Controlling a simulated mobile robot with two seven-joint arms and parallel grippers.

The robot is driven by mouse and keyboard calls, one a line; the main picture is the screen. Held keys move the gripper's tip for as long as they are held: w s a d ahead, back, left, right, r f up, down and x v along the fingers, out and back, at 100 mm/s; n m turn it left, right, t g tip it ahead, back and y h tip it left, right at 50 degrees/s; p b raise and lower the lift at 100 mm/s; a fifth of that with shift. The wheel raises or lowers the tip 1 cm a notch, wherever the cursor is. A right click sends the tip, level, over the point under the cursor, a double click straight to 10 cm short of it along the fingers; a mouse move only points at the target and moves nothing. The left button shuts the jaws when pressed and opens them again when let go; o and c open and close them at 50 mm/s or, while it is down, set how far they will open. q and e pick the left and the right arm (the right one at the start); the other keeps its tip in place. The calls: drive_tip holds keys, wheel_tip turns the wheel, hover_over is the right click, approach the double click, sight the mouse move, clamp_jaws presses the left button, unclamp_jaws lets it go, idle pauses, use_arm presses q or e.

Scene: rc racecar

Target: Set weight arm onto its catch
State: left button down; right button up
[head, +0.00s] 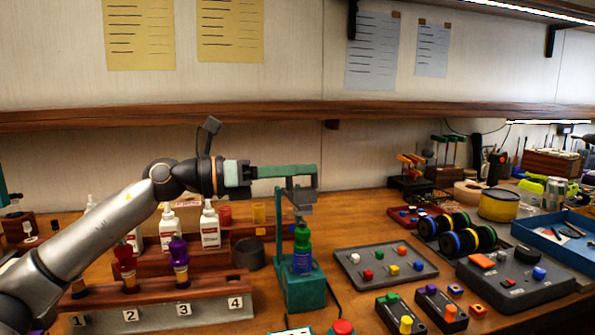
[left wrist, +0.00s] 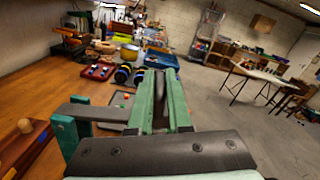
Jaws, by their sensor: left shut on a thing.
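My left gripper (head: 312,172) reaches in from the left above the bottle. Its green fingers are shut on a grey piece, which I take to be the weight arm (head: 303,209), just over the bottle top. In the left wrist view, the grey bar of the weight arm (left wrist: 92,112) runs from the teal post (left wrist: 68,137) to my fingers (left wrist: 160,105). The catch cannot be made out. My right gripper is not in view.
A numbered wooden rack (head: 205,312) with coloured tools stands at the left, with white bottles (head: 210,230) behind. A grey button tray (head: 385,265) and button boxes lie to the right. A red button (head: 342,327) is at the front edge. A shelf runs above.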

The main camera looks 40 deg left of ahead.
use_arm(q)
drive_tip(key=c, duration=0.9)
unclamp_jaws()
drive_tip(key=shift+r+p, duration=0.3)
drive_tip(key=shift+r, duration=0.1)
wheel_tip(320, 180, up, 3)
drive_tip(key=shift+f+p, duration=0.1)
drive_tip(key=shift+p, duration=0.95)
drive_tip(key=s+d+r, duration=0.2)
drive_tip(key=s+r, duration=0.1)
drive_tip(key=s, duration=0.1)
drive_tip(key=s+d+r, duration=0.3)
drive_tip(key=s, duration=0.1)
drive_tip(key=s+d+r, duration=0.3)
drive_tip(key=shift+s+r, duration=0.2)
drive_tip(key=shift+s, duration=0.2)
